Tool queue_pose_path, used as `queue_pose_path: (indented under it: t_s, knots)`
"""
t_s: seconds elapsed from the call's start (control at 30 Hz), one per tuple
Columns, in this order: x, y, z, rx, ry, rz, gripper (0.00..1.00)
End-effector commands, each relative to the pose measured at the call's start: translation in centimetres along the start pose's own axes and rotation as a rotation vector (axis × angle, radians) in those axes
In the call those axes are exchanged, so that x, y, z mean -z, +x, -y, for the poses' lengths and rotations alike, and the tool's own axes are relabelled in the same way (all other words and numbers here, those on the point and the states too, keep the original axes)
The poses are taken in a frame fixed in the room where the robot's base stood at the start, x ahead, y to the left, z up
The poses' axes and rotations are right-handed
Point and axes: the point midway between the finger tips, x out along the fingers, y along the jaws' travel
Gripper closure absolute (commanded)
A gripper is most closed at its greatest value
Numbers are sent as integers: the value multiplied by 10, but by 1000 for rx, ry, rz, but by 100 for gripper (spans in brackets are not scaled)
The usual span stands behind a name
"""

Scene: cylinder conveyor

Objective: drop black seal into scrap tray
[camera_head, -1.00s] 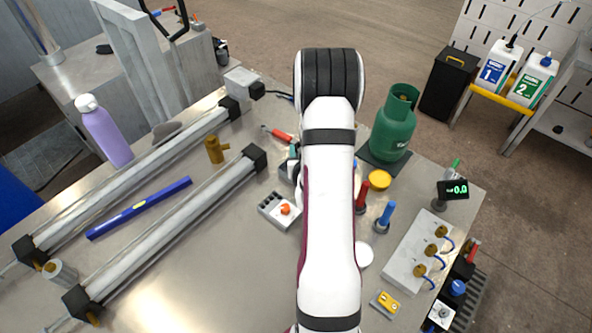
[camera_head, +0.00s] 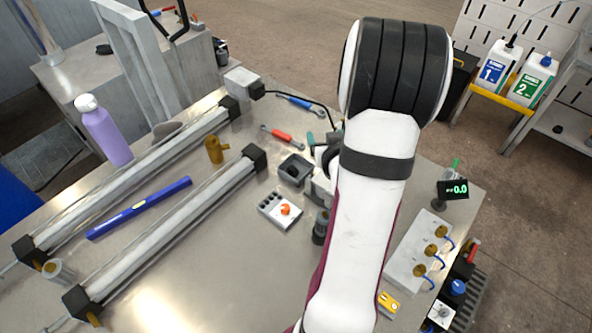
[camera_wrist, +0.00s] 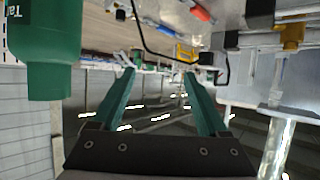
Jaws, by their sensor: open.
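My gripper is mostly hidden behind my arm in the head view, with only a bit of teal finger (camera_head: 311,139) showing near the tray. In the wrist view my gripper (camera_wrist: 158,75) has its two green fingers spread wide, with nothing between them.
A grey block with an orange knob (camera_head: 284,210) stands in front of the tray. A red-handled tool (camera_head: 283,134) lies behind it. Two long cylinders and a blue bar (camera_head: 140,208) fill the left. A white valve block (camera_head: 409,262) stands right. A green bottle (camera_wrist: 45,45) shows in the wrist view.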

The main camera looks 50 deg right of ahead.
Motion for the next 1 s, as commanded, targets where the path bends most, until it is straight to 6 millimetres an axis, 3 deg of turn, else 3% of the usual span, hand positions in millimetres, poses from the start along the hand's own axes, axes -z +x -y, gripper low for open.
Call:
queue_pose_path:
  t_s: [0.1,0.27,0.77,0.87,0.93,1.0]
  knots:
    - [9,-21,-25,-7,2,-4,23]
    - [15,-37,-41,-3,2,-2,23]
    - [16,-40,-42,1,-2,5,23]
    - [17,-41,-18,2,-15,77,23]
    - [14,-49,20,7,-32,193,23]
    - [3,-75,67,22,-48,348,23]
